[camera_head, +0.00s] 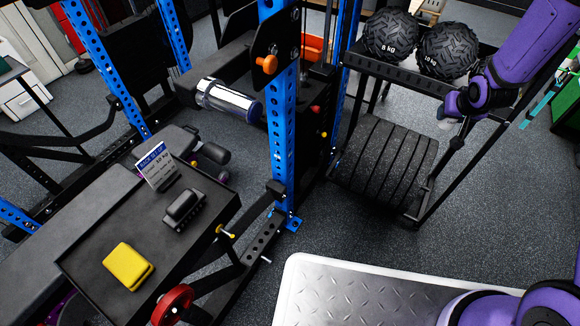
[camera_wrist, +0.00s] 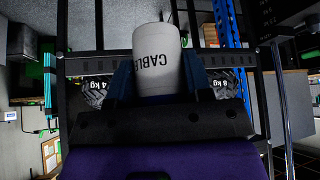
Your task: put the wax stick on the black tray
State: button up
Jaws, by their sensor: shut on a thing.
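The wax stick seems to be the white cylinder (camera_wrist: 157,55) marked "CABLE" in the wrist view. It sits between the two fingers of my gripper (camera_wrist: 158,80), which is shut on it. In the head view my gripper (camera_head: 452,112) is at the upper right, beside the ball rack, and only a small pale bit of the cylinder shows below it. The black tray (camera_head: 92,262) is at the lower left, well away from my gripper. A yellow block (camera_head: 128,266), a dark rounded case (camera_head: 184,209) and a printed card (camera_head: 156,166) are on it.
The rack (camera_head: 400,72) holds two black balls, with dark plates (camera_head: 385,165) below. A bench (camera_head: 50,235) lies beside the tray. The tray's front middle is bare.

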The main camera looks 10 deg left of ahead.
aim_at(176, 248)
jog(key=k+j, duration=0.75)
jog(key=j, duration=0.15)
jog(key=k+j, duration=0.75)
jog(key=j, duration=0.1)
